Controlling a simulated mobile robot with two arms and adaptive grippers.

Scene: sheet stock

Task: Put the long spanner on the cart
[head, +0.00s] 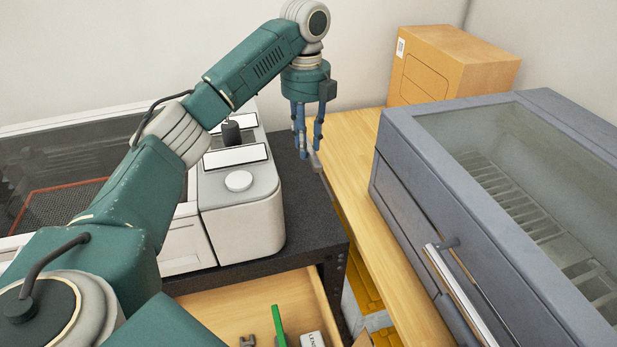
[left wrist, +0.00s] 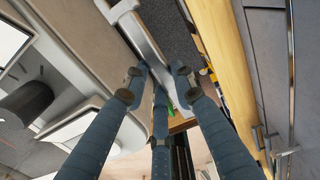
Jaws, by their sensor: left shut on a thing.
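My left gripper (head: 309,153) is shut on the long spanner, a grey metal bar whose end (head: 316,163) shows just below the fingers in the head view. In the left wrist view the spanner (left wrist: 142,32) runs from the top edge down to the three blue fingers (left wrist: 155,85). The gripper points down over the gap region between the dark speckled top (head: 305,232) and the wooden top (head: 358,185). Much of the spanner is hidden by the fingers in the head view. I cannot tell which surface is the cart. My right gripper is not in view.
A white machine (head: 240,205) stands on the dark top at left. A grey cabinet with a glass lid (head: 405,150) and bar handle is at right. A cardboard box (head: 450,65) stands behind. An open wooden drawer (head: 225,305) below holds a green item (head: 279,325).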

